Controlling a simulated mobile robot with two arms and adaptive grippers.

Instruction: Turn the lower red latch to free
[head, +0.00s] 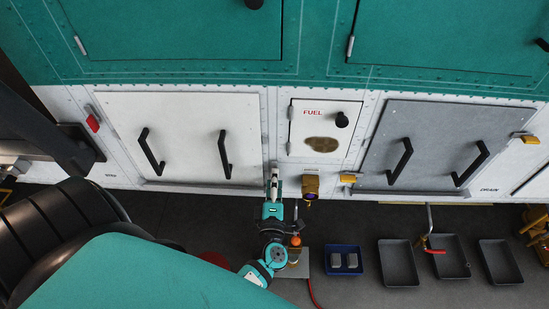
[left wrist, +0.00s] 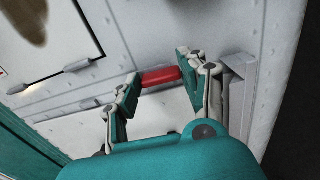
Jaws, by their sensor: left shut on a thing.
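My left gripper (head: 274,180) reaches up to the white lower hull, at the lower right corner of a white panel (head: 190,135) with two black handles. In the left wrist view a red latch (left wrist: 160,77) lies between the two fingers of the left gripper (left wrist: 158,84). The fingers are shut on it, one at each end. In the head view this latch is hidden behind the gripper. Another red latch (head: 92,123) is at the panel's upper left edge. My right gripper is not in view.
A fuel door (head: 320,128) and a brass fitting (head: 311,186) are just right of the gripper. A grey panel (head: 425,145) with yellow latches is farther right. Below are a blue tray (head: 344,273) and several dark trays (head: 398,277) on the floor.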

